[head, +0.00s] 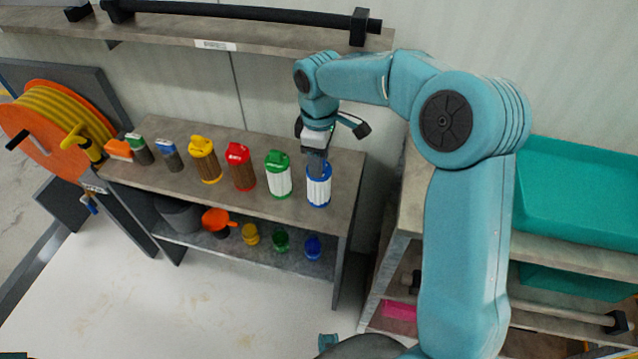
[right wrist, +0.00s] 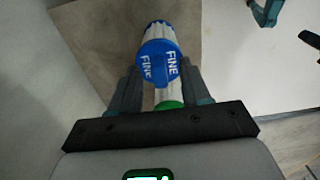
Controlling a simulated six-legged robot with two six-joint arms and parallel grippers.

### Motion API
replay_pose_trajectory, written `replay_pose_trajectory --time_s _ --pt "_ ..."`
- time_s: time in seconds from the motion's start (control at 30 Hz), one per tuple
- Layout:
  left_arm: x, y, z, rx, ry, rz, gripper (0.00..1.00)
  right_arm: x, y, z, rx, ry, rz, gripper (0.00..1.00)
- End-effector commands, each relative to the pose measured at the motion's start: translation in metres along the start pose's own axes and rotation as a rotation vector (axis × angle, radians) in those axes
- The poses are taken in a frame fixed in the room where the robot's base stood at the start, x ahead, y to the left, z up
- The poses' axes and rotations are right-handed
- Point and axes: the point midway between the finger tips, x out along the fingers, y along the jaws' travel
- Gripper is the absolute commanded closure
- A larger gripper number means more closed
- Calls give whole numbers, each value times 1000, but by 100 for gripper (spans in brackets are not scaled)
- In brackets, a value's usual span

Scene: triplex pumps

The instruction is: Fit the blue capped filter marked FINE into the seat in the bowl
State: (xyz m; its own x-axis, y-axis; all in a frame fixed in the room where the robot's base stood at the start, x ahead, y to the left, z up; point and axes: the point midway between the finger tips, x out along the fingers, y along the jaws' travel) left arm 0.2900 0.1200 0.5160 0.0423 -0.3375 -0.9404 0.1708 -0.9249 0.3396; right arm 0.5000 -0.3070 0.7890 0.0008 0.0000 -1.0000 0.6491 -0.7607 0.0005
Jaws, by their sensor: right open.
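The blue capped filter (head: 318,192) stands upright at the right end of the upper shelf, with a white pleated body and blue base. In the right wrist view its blue cap (right wrist: 158,66) reads FINE. My right gripper (head: 317,165) points down over this filter and hides much of its cap. In the right wrist view my right gripper (right wrist: 160,88) is open, with one finger on each side near the cap; I cannot tell whether they touch it. The bowl with the seat is not clearly identifiable. My left gripper is not in view.
A green capped filter (head: 278,176) stands close to the left, then red (head: 241,168) and yellow (head: 205,160) ones. Small coloured items and an orange-handled tool (head: 218,220) sit on the lower shelf. A rail shelf (head: 150,30) is above; a teal bin (head: 575,205) stands right.

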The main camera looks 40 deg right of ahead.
Motion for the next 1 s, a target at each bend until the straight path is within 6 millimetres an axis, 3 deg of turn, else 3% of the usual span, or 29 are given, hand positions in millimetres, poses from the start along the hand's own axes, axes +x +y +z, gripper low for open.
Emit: replay_pose_trajectory --time_s 0.03,0.07,0.2,0.67,0.83,1.0 --pt "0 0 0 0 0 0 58 0 0 0 0 0 0 53" --pt "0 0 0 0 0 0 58 0 0 0 0 0 0 60" --pt "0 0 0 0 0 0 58 0 0 0 0 0 0 100" --pt "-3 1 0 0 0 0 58 -9 0 0 0 1 1 100" --pt "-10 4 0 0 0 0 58 -36 0 0 0 3 3 100" --pt "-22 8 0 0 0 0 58 -84 1 -1 1 5 4 100"
